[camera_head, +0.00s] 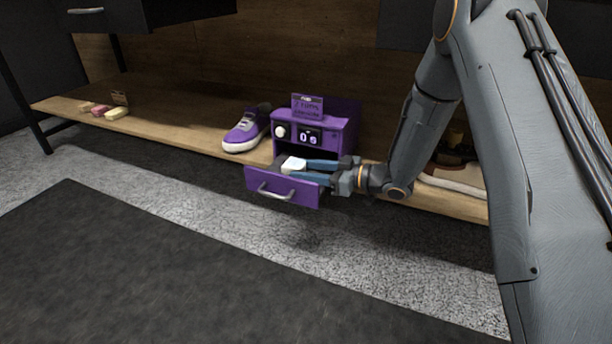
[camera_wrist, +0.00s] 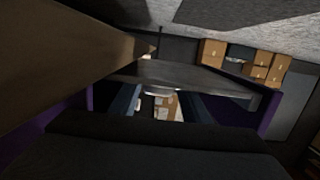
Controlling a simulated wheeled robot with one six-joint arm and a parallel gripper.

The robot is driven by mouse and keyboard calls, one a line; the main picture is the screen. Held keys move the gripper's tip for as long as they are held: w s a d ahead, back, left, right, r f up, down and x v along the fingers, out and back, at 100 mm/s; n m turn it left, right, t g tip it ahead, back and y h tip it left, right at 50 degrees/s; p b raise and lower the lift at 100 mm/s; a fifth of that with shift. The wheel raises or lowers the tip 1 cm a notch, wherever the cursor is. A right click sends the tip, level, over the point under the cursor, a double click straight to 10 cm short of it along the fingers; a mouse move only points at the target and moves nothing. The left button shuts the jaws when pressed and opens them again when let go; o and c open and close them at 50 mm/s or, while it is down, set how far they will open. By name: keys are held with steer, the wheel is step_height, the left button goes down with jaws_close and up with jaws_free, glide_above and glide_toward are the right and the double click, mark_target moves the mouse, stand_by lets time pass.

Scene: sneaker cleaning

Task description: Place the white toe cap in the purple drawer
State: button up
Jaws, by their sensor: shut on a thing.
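The white toe cap (camera_head: 293,164) is between the fingertips of my gripper (camera_head: 302,167) in the head view. My gripper is shut on it, reaching in from the right with blue fingers. The purple drawer (camera_head: 283,190) is pulled open from the purple box (camera_head: 343,133). The toe cap and fingertips are at or just above the drawer's opening; I cannot tell how deep they sit. In the wrist view the blue fingers (camera_wrist: 158,105) show on either side, with a small pale thing between them that is hard to make out.
A purple sneaker (camera_head: 246,130) with a white sole stands left of the box on the wooden shelf (camera_head: 180,125). Another shoe (camera_head: 455,176) is partly hidden behind my arm. The floor in front is clear.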

steer(key=shift+c, duration=0.2)
steer(key=o, duration=1.2)
